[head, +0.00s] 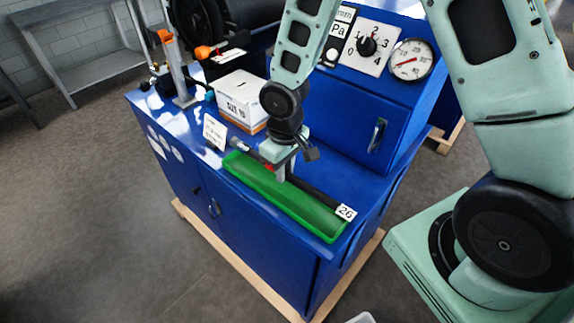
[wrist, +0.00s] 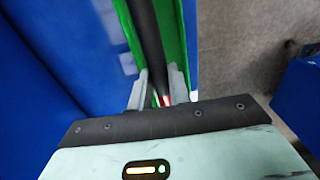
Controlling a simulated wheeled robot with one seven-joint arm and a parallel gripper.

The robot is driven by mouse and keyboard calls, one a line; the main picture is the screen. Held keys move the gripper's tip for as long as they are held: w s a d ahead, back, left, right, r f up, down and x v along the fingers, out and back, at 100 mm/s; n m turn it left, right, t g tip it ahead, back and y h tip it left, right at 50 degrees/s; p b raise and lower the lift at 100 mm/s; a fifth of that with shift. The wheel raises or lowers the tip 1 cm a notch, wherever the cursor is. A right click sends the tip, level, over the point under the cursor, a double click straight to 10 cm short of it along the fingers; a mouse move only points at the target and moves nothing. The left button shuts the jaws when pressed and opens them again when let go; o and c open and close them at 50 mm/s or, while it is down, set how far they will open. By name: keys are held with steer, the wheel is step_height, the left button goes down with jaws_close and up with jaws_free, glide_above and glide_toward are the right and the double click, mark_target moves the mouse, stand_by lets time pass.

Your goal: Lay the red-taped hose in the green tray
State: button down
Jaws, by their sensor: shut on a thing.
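The hose (head: 315,194) is a dark tube with a red band (head: 267,166) near my gripper, a metal fitting at its left end and a white "26" tag at its right end. The green tray (head: 270,199) is long and shallow on the blue bench top. My gripper (head: 283,172) is shut on the hose, pointing down over the tray's far side. In the wrist view the hose (wrist: 148,45) runs between the fingers (wrist: 160,93), red and white tape showing, over the green tray (wrist: 126,28). I cannot tell whether it touches the tray floor.
A white box (head: 238,97) and a small white sign (head: 214,131) stand left of the tray on the blue bench (head: 165,112). A blue cabinet with a dial and gauge (head: 410,60) rises behind the tray. An orange-topped clamp stand (head: 178,70) is at the far left.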

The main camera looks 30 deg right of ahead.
mark_target(285, 195)
steer(key=shift+f+b, duration=2.2)
steer(key=shift+f, duration=0.65)
steer(key=shift+f+b, duration=0.35)
steer(key=shift+f, duration=0.1)
steer(key=c, duration=1.2)
jaws_free()
steer(key=shift+c, duration=0.2)
steer(key=shift+r+p, duration=2.65)
steer(key=shift+r, duration=0.4)
